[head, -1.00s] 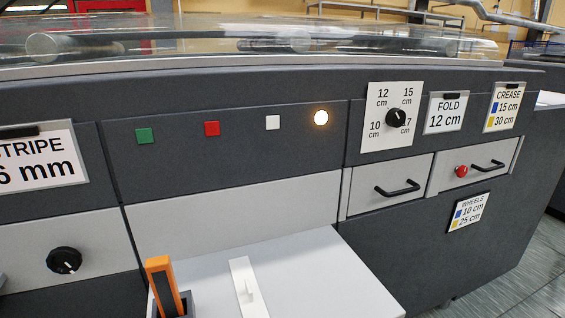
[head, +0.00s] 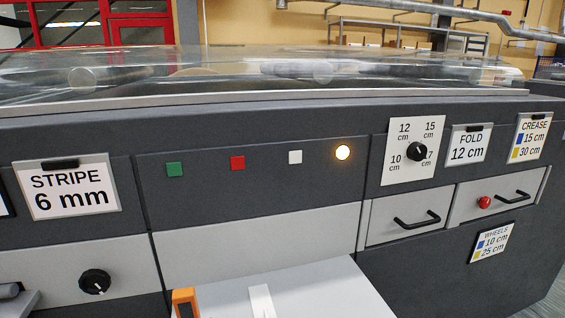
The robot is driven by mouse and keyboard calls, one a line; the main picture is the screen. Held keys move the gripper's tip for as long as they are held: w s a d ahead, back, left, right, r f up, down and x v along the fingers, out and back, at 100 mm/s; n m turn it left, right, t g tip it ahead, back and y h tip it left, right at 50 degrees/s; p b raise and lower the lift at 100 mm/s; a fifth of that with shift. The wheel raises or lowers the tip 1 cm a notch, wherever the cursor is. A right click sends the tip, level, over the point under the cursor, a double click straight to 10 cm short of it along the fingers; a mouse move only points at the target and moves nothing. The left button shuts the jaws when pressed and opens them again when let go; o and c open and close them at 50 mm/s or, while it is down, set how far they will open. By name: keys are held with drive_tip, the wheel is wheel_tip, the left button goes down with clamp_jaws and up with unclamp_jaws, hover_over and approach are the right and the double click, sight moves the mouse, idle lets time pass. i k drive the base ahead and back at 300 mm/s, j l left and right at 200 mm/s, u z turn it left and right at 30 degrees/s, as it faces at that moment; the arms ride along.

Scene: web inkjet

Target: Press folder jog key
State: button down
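None of these keys has a readable label, so I cannot tell which one is the folder jog key. Right of the lamp is a black dial (head: 416,151) on a white plate marked 10, 12, 15 and 17 cm. A fold card (head: 467,145) reads 12 cm. My gripper is not in view.
A pale shelf (head: 330,290) juts out below the panel, with an orange-topped object (head: 186,302) and a white strip (head: 262,302) on it. Two handled drawers, one holding a red round button (head: 485,202), are at right. A black knob (head: 95,282) is lower left.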

sight(295, 157)
drive_tip(key=i+j+u, duration=0.2)
drive_tip(key=j, duration=0.35)
drive_tip(key=i+j+u, duration=0.25)
drive_tip(key=i+j, duration=0.15)
drive_tip(key=i+j+u, duration=0.2)
drive_tip(key=i+j, duration=0.15)
drive_tip(key=j, duration=0.2)
